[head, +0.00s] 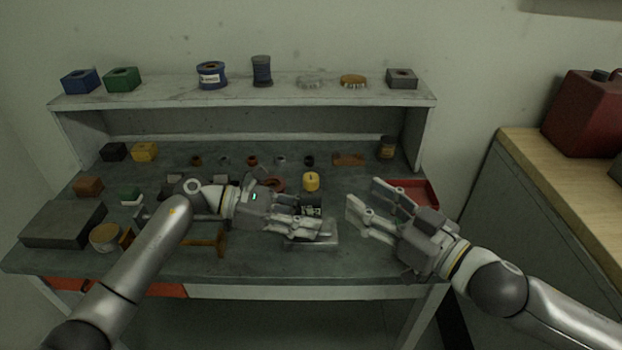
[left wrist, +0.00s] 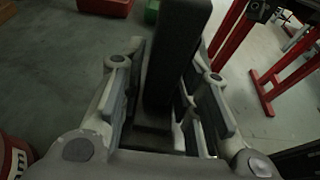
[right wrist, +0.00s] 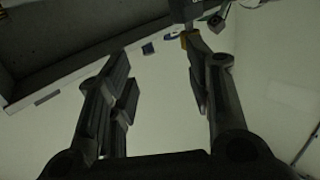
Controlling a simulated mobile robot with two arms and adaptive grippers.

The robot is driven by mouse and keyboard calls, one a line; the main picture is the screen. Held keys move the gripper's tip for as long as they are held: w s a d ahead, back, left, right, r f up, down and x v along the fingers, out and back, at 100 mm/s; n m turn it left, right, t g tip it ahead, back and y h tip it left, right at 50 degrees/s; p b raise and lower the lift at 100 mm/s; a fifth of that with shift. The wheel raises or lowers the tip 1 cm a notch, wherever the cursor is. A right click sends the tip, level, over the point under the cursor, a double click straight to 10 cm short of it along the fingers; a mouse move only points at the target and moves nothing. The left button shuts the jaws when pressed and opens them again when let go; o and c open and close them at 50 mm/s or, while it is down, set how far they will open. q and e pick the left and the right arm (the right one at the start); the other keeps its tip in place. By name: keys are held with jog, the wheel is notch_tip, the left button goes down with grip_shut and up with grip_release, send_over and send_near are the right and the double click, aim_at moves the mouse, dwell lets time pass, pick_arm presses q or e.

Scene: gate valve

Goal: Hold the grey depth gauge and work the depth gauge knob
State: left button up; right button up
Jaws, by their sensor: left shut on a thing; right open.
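My left gripper (head: 325,231) is over the middle of the bench, its fingers pointing right. In the left wrist view its fingers (left wrist: 165,105) are closed on both sides of a long dark grey bar-like piece (left wrist: 175,55), which I take as the depth gauge. In the head view the fingers hide most of it. I cannot make out the depth gauge knob clearly. My right gripper (head: 364,195) is open and empty, to the right of the left gripper and apart from it, fingers pointing left. In the right wrist view a gap shows between its fingers (right wrist: 160,85).
A dark block with green marking (head: 312,204) and a yellow cylinder (head: 311,182) stand behind my left gripper. A red tray (head: 422,188) lies behind the right one. Spools and blocks line the shelf (head: 290,88). Small parts crowd the bench's left; its front right is clearer.

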aim_at(317, 184)
jog(key=shift+n+g+y, duration=0.3)
jog(key=shift+n+y, duration=0.1)
jog(key=shift+y, duration=0.2)
jog(key=w+a, duration=0.1)
jog(key=a, duration=0.2)
jog(key=w+a, duration=0.2)
jog(key=a, duration=0.2)
jog(key=w+a+r, duration=0.1)
jog(key=w+a, duration=0.1)
jog(key=a, duration=0.1)
jog(key=shift+w+a, duration=0.15)
grip_shut()
